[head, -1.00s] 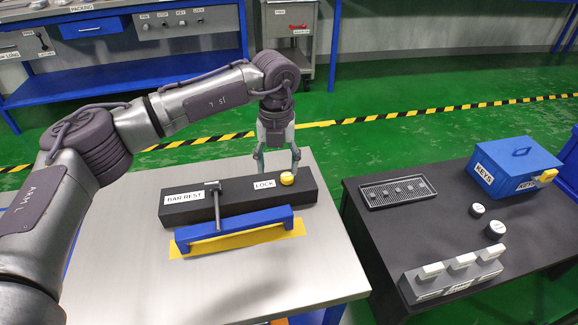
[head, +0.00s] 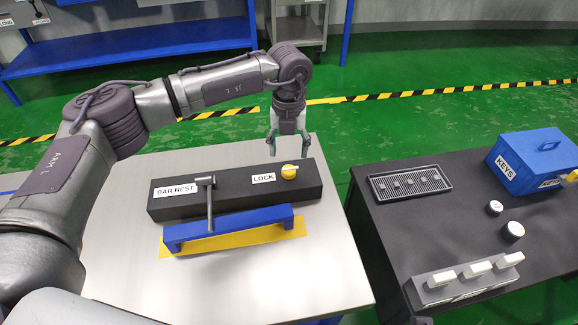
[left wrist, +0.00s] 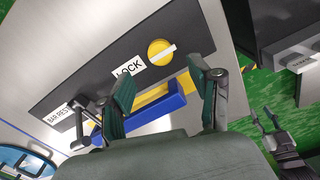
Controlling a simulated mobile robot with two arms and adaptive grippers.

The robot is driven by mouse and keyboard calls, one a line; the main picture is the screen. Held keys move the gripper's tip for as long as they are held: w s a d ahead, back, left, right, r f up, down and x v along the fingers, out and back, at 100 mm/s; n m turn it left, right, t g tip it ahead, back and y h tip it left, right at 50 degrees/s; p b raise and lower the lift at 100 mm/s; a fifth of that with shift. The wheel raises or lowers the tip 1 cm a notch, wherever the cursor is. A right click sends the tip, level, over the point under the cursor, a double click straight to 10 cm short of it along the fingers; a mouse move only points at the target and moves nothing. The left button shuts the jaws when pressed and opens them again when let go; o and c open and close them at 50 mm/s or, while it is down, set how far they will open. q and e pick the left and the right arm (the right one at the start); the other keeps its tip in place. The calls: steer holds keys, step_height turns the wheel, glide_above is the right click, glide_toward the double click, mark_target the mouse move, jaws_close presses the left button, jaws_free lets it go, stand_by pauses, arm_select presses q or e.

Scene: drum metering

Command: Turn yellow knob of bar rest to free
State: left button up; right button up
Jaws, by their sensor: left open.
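The yellow knob (head: 288,172) sits on top of the black bar rest block (head: 235,187), at its right end beside the LOCK label (head: 263,178). A pale stripe crosses the knob, clear in the left wrist view (left wrist: 160,51), slanting relative to the block's long edge. My left gripper (head: 291,153) is open and empty, above and slightly behind the knob, apart from it. In the left wrist view its two fingers (left wrist: 160,75) stand apart, with the knob beyond their tips. A dark gripper (left wrist: 270,125), apparently my right one, shows at lower right there; its jaws are unclear.
A dark lever (head: 209,203) and a blue bar (head: 230,226) over a yellow strip are at the block's front. The pale table (head: 330,270) is otherwise clear. A black table (head: 385,215) at right holds a blue KEYS box (head: 535,158), a tray (head: 410,196) and a grey switch block (head: 465,281).

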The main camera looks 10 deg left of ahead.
mark_target(289, 169)
arm_select(q)
step_height(289, 169, down, 7)
steer(key=shift+b, duration=0.4)
arm_select(e)
steer(key=v, duration=0.3)
steer(key=shift+d+r, duration=0.1)
steer(key=shift+r, duration=0.25)
arm_select(q)
steer(key=c, duration=1.1)
steer(key=shift+c, duration=0.2)
